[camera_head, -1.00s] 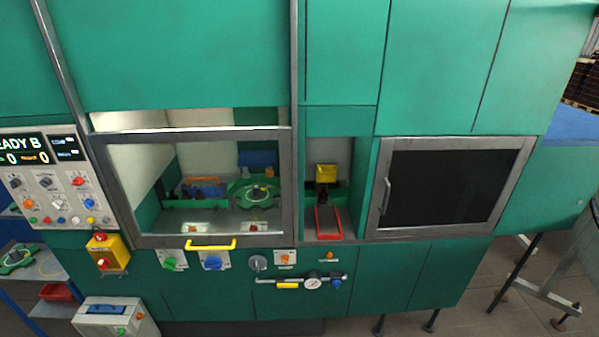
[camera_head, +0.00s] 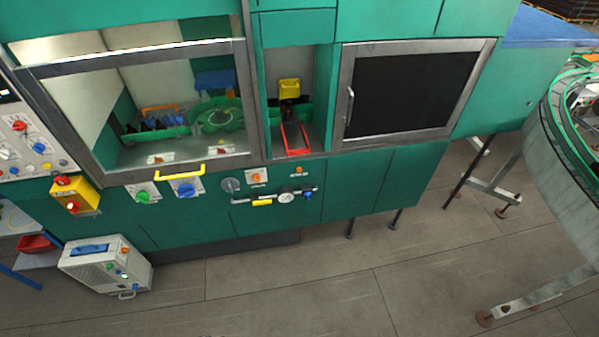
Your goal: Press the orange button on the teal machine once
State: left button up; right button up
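The teal machine (camera_head: 380,185) fills the upper part of the head view. On its lower front, a small white plate carries an orange knob or button (camera_head: 257,178), and a smaller orange button (camera_head: 299,170) sits to its right above a gauge. The control panel (camera_head: 30,150) at the left edge is partly cut off and carries several coloured knobs and buttons. The small labels are too blurred to read. Neither of my grippers shows in the view.
A green knob (camera_head: 143,197), a blue knob (camera_head: 185,189) and a yellow handle (camera_head: 181,172) line the front. A yellow box (camera_head: 76,197) sticks out at left. A grey case (camera_head: 105,266) stands on the floor. A round conveyor (camera_head: 570,180) stands at right. The floor (camera_head: 300,290) ahead is mostly clear.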

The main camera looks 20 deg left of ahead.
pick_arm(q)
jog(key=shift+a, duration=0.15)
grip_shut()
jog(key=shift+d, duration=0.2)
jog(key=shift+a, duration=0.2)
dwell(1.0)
